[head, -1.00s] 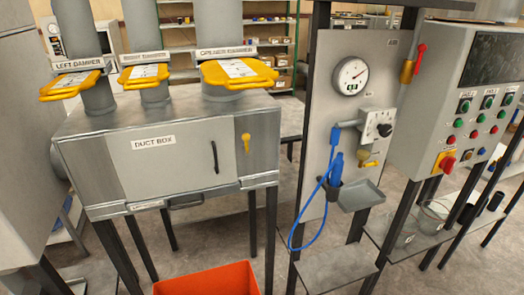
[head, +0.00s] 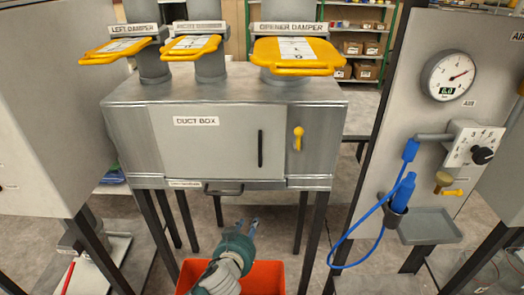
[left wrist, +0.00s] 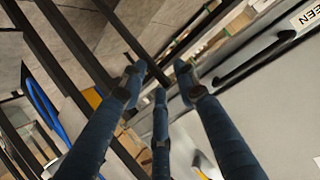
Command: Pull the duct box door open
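The duct box door (head: 205,150) is a light grey panel on the metal duct box in the head view. It looks shut, with a vertical black handle (head: 261,148) at its right side. A yellow latch (head: 298,138) sits on the metal strip to the right of the door. My left gripper (head: 247,224) is low in front of the box, below the door and over the orange bin. In the left wrist view its fingers (left wrist: 158,75) are apart with nothing between them. My right gripper is in neither current view.
A lower black handle (head: 224,189) sits under the door. The orange bin (head: 268,275) stands on the floor below. Yellow damper handles (head: 298,56) are above the box. A gauge panel (head: 415,110) with a blue hose (head: 345,242) stands to the right.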

